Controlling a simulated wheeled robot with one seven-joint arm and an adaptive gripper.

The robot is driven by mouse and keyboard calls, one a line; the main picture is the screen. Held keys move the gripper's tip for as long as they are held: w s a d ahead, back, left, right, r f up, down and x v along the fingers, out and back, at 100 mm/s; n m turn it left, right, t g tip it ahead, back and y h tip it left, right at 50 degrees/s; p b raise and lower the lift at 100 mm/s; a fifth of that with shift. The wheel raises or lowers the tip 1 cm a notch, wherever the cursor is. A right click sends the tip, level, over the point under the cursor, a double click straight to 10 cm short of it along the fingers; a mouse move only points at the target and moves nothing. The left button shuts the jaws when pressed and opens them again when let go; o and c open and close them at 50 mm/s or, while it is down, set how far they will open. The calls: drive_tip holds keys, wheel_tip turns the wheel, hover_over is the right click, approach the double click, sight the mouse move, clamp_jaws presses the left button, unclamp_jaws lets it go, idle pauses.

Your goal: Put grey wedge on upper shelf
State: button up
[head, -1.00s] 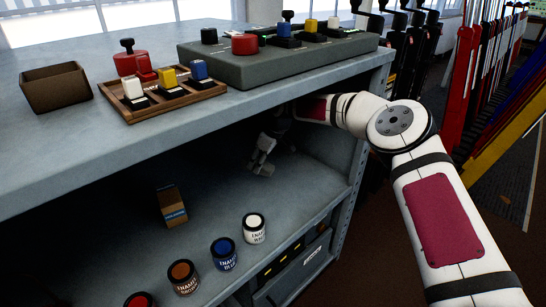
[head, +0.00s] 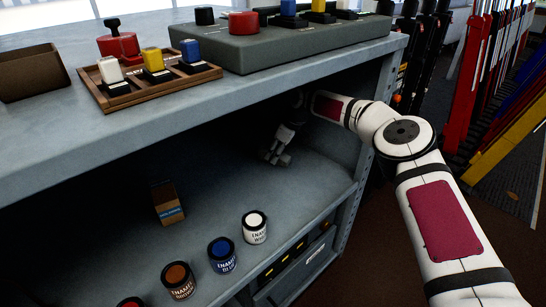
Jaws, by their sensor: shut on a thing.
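My gripper (head: 277,157) is inside the dim bay of the blue-grey metal shelving, below its top board and above the lower shelf. It points down and to the left. It is shut on a small grey piece, which I take to be the grey wedge; its shape is hard to make out in the shadow. I cannot tell whether the piece touches the shelf. The lower shelf (head: 310,190) has bare room around the gripper. The top board (head: 60,135) of the shelving is above it.
A brown and blue box (head: 168,202) and several enamel cans, including a white one (head: 255,227), stand on the lower shelf. On top are a brown bin (head: 30,73), a wooden tray (head: 180,90) and a grey control box (head: 300,52). Coloured levers (head: 480,90) stand at right.

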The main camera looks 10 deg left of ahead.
sight(283, 157)
drive_tip(key=shift+f, duration=0.25)
drive_tip(key=o, duration=1.2)
drive_tip(key=shift+p+v, duration=1.5)
drive_tip(key=shift+v, duration=2.4)
